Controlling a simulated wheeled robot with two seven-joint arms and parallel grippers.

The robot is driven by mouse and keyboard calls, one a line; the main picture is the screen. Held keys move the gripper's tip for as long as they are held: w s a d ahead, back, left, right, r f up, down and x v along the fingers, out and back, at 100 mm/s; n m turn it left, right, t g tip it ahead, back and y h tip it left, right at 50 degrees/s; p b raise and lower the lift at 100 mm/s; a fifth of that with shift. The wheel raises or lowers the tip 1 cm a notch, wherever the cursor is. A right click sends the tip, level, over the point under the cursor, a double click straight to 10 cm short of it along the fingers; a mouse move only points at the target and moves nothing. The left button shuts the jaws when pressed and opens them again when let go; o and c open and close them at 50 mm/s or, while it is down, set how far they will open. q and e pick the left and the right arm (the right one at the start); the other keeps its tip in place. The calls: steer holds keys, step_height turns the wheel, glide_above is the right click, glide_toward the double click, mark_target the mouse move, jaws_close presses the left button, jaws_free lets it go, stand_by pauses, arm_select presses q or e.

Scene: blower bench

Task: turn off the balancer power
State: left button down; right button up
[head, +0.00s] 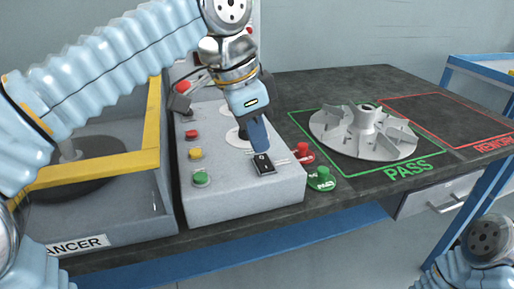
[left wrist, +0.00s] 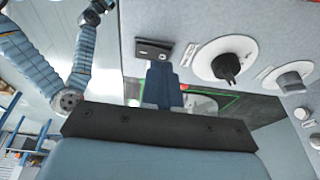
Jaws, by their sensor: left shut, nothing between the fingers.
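The balancer's control box (head: 240,195) is a light grey panel beside the balancer's yellow-framed enclosure (head: 100,167). A black rocker switch (head: 264,166) with white marks sits near its right front edge; it also shows in the left wrist view (left wrist: 153,50). My left gripper (head: 260,148) is shut and empty, pointing down with its blue fingertips right at the switch. In the left wrist view the fingers (left wrist: 161,68) end at the switch's edge; I cannot tell whether they touch it. The fingers hide part of the panel behind. My right gripper is out of view; only part of that arm shows.
Red (head: 191,134), yellow (head: 195,153) and green (head: 200,178) buttons line the box's left side. Dial knobs (left wrist: 228,62) lie near the switch. Red (head: 303,154) and green (head: 321,179) stamps stand right of the box, before a metal impeller (head: 365,132) on the PASS area.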

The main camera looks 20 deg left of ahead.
arm_select(q)
steer(key=shift+w+f, duration=0.1)
steer(key=shift+f, duration=0.65)
steer(key=shift+a+f, duration=0.1)
steer(key=shift+f, duration=0.15)
steer(key=shift+s+d+r, duration=0.2)
steer(key=shift+s+d, duration=0.25)
steer(key=shift+s, duration=0.15)
steer(key=shift+r, duration=0.1)
